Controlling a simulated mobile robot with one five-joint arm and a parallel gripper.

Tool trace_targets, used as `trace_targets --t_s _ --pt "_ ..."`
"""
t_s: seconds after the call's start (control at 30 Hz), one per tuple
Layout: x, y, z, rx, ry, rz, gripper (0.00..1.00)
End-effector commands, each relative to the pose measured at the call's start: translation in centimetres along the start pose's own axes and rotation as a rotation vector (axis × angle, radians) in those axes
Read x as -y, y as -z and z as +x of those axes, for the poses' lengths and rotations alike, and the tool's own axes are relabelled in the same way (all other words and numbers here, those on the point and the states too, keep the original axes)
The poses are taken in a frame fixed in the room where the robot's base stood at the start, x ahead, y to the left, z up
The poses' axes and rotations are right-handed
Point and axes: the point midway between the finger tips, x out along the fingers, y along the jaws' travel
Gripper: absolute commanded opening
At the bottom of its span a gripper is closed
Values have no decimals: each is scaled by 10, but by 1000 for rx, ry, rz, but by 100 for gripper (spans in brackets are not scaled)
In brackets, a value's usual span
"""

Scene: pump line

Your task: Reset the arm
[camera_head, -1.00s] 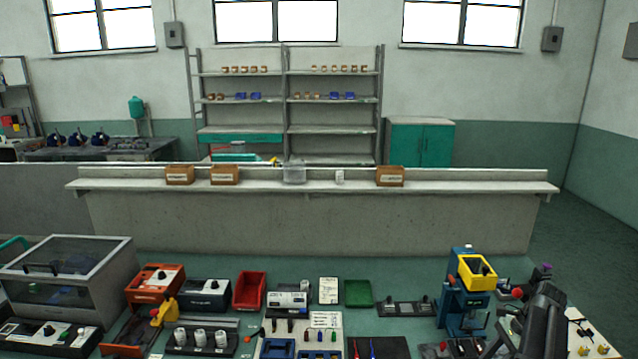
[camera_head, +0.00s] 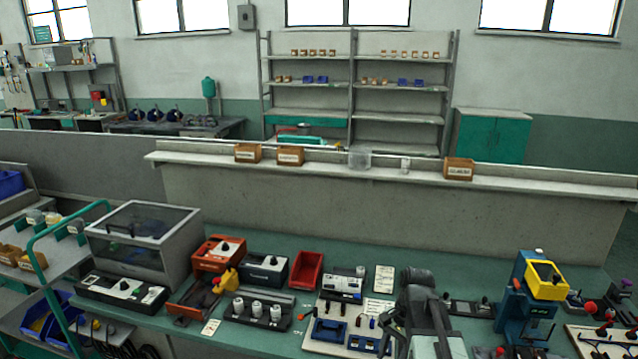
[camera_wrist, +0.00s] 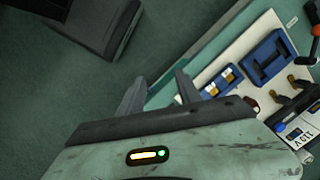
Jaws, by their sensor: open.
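My arm rises at the lower middle right of the head view, in front of the bench. My gripper (camera_wrist: 158,92) shows in the wrist view with its two dark fingers spread apart and nothing between them. The fingers hang over green surface, just left of the pale board (camera_wrist: 205,78) that carries blue fixtures (camera_wrist: 268,57). In the head view, my arm covers part of the bench right of that board, and the fingers are hard to make out.
The bench holds a clear-lidded case (camera_head: 145,235), a red bin (camera_head: 306,270), a black holder with white cylinders (camera_head: 258,312) and a blue press with a yellow top (camera_head: 546,280). A shelved cart (camera_head: 60,250) stands at left. A long ledge (camera_head: 400,172) runs behind.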

Motion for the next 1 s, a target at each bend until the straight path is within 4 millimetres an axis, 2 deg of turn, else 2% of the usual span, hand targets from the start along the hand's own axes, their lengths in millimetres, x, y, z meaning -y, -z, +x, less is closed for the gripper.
trace_targets --t_s 0.03,0.1,0.17,0.3,0.47,1.0 --pt "8 -25 7 -25 -19 -110 41" --pt "15 -48 14 -69 -46 -288 41" --pt "12 -55 17 -108 -67 -422 41" --pt "0 -46 16 -169 -104 -634 41" --pt "3 -40 14 -189 -121 -779 41" --pt "3 -40 14 -186 -121 -794 41"
